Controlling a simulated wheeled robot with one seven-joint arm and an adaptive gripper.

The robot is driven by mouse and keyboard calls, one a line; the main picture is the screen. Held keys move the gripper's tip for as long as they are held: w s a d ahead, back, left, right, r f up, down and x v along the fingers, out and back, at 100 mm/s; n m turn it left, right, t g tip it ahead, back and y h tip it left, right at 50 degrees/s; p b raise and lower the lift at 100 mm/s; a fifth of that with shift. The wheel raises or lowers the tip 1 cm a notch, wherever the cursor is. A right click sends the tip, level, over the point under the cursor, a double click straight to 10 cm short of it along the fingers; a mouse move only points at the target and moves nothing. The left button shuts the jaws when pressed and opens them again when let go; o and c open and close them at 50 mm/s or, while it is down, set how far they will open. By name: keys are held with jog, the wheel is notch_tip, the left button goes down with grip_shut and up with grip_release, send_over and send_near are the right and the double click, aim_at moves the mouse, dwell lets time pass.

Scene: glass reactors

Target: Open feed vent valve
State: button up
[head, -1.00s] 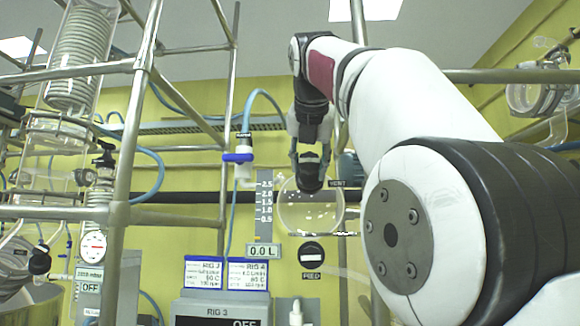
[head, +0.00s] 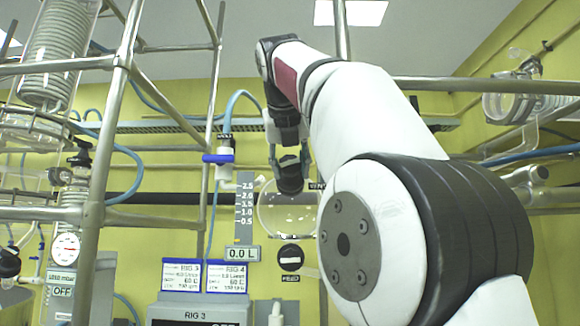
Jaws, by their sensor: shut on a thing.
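The feed vessel is a clear glass bulb (head: 285,212) in the middle of the head view, behind the FEED sign (head: 290,278). A dark, rounded valve knob (head: 290,180) sits at its top. My gripper (head: 289,162) reaches down from above and is shut on this knob, its fingers on either side. The VENT label (head: 317,185) is just right of the knob, partly covered by my arm. The valve's stem and exact handle angle are hidden or too small to tell.
Metal scaffold tubes (head: 108,120) stand at the left with a coiled glass condenser (head: 58,50). A level scale (head: 244,210) and the 0.0 L display (head: 242,254) stand beside the bulb.

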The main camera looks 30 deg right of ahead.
aim_at(289, 163)
jog(key=shift+f, duration=0.1)
jog(key=o, duration=1.2)
jog(key=v, duration=0.5)
jog(key=shift+s+a+r, duration=0.35)
jog(key=shift+a+r, duration=0.1)
jog(key=shift+r, duration=0.05)
jog(key=shift+s+a+r, duration=0.15)
jog(key=shift+s+r, duration=0.05)
jog(key=shift+s, duration=0.2)
